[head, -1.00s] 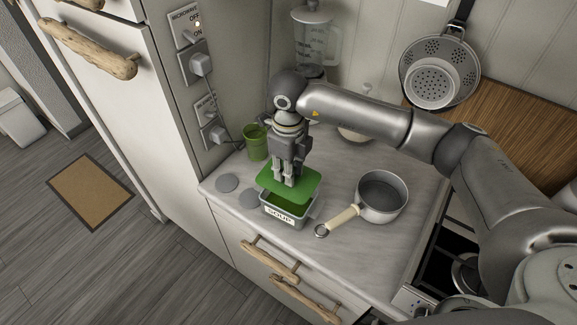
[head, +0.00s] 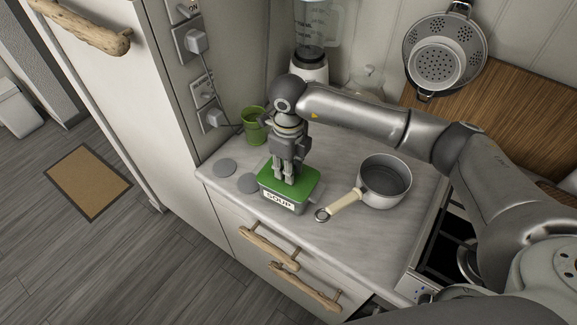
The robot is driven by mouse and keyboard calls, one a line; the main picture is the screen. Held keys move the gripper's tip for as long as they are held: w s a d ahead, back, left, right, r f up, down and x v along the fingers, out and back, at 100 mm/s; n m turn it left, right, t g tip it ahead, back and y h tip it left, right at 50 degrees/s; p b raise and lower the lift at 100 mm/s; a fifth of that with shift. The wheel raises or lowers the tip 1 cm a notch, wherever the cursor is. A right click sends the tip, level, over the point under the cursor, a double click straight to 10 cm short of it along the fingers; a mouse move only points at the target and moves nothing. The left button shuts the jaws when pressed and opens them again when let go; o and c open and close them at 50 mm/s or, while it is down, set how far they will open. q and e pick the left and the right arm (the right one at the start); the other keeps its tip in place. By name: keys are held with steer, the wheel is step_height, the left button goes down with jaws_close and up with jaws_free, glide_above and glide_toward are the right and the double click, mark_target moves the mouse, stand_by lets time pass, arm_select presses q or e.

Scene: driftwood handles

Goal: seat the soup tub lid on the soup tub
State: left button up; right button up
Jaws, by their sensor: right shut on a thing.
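The soup tub (head: 279,202) is a grey box with a white "SOUP" label, standing on the counter near its front edge. The green soup tub lid (head: 303,185) lies flat over the tub's top and covers the opening. It looks level and in line with the rim; I cannot tell whether it is pressed fully down. My right gripper (head: 285,180) points straight down from above and is shut on the lid near its middle; the fingertips hide what they grip. My left gripper is not in view.
A saucepan (head: 384,178) stands to the right, its cream handle (head: 345,203) reaching toward the tub. A green cup (head: 254,126) and a blender (head: 312,65) stand behind. The counter in front of the saucepan is clear.

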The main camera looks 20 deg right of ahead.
steer(key=shift+f, duration=0.15)
stand_by(0.5)
steer(key=o, duration=0.9)
